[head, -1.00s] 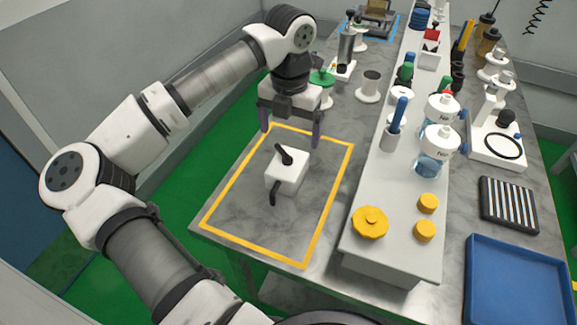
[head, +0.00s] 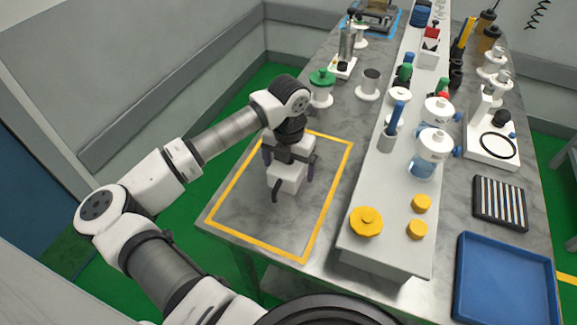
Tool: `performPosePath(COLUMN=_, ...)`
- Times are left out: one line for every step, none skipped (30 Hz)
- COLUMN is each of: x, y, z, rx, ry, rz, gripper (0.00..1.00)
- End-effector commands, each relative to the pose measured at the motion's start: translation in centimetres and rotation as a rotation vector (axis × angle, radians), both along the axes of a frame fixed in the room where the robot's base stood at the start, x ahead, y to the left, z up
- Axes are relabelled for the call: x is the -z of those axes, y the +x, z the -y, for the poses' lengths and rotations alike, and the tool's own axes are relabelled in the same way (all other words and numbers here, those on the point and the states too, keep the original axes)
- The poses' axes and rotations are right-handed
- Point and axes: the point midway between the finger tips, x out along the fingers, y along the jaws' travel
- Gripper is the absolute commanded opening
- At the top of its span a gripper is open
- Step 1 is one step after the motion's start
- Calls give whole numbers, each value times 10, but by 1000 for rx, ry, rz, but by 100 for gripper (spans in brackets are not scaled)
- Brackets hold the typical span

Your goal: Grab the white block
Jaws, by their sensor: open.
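The white block (head: 287,181) stands on the grey table inside a yellow taped rectangle (head: 232,236). A black curved handle or hook (head: 276,192) shows on its near side. My gripper (head: 288,170) is directly over the block, pointing down, with its fingers apart. One dark finger is on the left and one on the right of the block's upper part. The gripper hides the top of the block and the black piece there. I cannot tell whether the fingers touch the block.
A raised grey shelf (head: 388,243) runs along the right, with yellow knobs (head: 366,222), bottles (head: 431,152) and a blue pen in a cup (head: 392,128). A blue tray (head: 510,284) and a striped rack (head: 500,203) lie farther right. A green-topped white spool (head: 321,88) stands behind the rectangle.

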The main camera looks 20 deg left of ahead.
Motion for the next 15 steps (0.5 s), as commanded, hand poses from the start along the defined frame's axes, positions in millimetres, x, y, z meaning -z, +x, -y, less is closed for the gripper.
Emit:
performPosePath(x=0, y=0, z=0, rx=0, ry=0, rz=0, gripper=94)
performPosePath(x=0, y=0, z=0, rx=0, ry=0, rz=0, gripper=94)
performPosePath(x=0, y=0, z=0, rx=0, ry=0, rz=0, gripper=94)
performPosePath(x=0, y=0, z=0, rx=0, ry=0, rz=0, gripper=91)
performPosePath(x=0, y=0, z=0, rx=0, ry=0, rz=0, gripper=87)
performPosePath(x=0, y=0, z=0, rx=0, ry=0, rz=0, gripper=82)
performPosePath(x=0, y=0, z=0, rx=0, ry=0, rz=0, gripper=78)
performPosePath(x=0, y=0, z=0, rx=0, ry=0, rz=0, gripper=74)
performPosePath(x=0, y=0, z=0, rx=0, ry=0, rz=0, gripper=69)
performPosePath(x=0, y=0, z=0, rx=0, ry=0, rz=0, gripper=65)
performPosePath(x=0, y=0, z=0, rx=0, ry=0, rz=0, gripper=61)
performPosePath(x=0, y=0, z=0, rx=0, ry=0, rz=0, gripper=56)
performPosePath(x=0, y=0, z=0, rx=0, ry=0, rz=0, gripper=52)
performPosePath(x=0, y=0, z=0, rx=0, ry=0, rz=0, gripper=48)
performPosePath(x=0, y=0, z=0, rx=0, ry=0, rz=0, gripper=43)
